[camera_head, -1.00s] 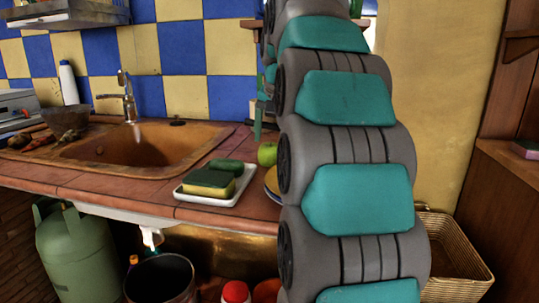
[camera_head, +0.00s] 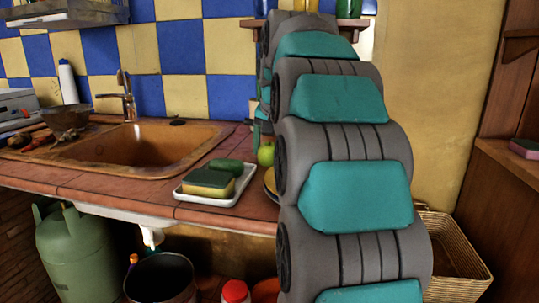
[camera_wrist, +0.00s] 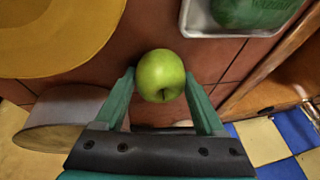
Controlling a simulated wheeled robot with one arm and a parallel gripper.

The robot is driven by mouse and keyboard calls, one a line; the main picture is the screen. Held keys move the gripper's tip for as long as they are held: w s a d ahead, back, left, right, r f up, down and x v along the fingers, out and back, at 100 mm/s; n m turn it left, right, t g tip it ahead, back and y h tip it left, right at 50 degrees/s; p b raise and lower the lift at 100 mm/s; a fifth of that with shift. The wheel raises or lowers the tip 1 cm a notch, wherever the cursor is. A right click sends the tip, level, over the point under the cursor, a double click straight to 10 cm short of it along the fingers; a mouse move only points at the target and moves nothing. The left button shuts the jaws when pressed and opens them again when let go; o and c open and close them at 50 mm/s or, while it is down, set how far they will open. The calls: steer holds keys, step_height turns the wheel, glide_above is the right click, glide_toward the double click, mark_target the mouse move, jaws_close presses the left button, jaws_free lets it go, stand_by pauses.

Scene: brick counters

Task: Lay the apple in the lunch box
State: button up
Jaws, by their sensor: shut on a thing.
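The green apple (camera_wrist: 161,76) is between the two teal fingers of my gripper (camera_wrist: 160,84) in the wrist view. My gripper is shut on it, with the apple's stem side towards the camera. The apple also shows in the head view (camera_head: 266,154), above the tiled counter just left of my arm, which hides most of the gripper. Its height above the counter is hard to judge. I cannot make out a lunch box for sure in either view.
A white tray (camera_head: 216,201) holds a sponge (camera_head: 208,183) and a green bar (camera_head: 225,167) on the counter. A yellow plate (camera_wrist: 50,35) and a round-ended container (camera_wrist: 62,125) lie near the gripper. The sink (camera_head: 145,150) is left; a wicker basket (camera_head: 452,250) stands right.

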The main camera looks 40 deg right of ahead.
steer(key=c, duration=0.5)
steer(key=shift+r, duration=0.15)
